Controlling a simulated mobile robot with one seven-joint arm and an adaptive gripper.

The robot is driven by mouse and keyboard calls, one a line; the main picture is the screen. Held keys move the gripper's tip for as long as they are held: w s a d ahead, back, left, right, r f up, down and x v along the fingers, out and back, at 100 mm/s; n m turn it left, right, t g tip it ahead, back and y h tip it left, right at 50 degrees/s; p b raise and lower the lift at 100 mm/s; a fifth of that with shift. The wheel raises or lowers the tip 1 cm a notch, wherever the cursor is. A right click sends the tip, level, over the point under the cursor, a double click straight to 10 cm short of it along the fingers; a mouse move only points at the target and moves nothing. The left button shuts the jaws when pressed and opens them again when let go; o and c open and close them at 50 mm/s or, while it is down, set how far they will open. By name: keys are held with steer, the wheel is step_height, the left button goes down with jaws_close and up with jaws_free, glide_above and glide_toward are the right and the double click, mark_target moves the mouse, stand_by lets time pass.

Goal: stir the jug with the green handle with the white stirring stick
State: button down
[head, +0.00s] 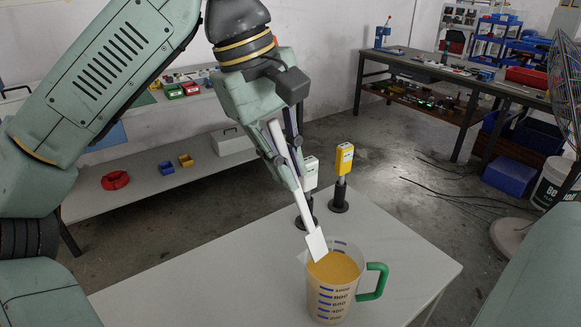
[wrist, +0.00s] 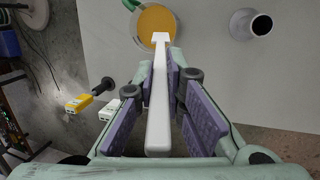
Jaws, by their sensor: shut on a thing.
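The jug (head: 330,297) stands upright on the grey table, with its green handle (head: 374,282) to the right and orange-yellow liquid inside. In the wrist view the jug's liquid (wrist: 158,20) shows at the top. My gripper (head: 293,177) is shut on the white stirring stick (head: 304,208), which is tilted with its flat paddle end down. The stick runs between both fingers in the wrist view (wrist: 159,110). The paddle overlaps the jug's rim and liquid in the pictures; I cannot tell whether it touches the liquid.
Yellow (head: 344,158) and white (head: 311,172) devices stand in black holders behind the jug. A shelf bench with a red item (head: 115,180) is behind.

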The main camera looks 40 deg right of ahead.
stand_by(0.6)
steer(key=shift+r, duration=2.5)
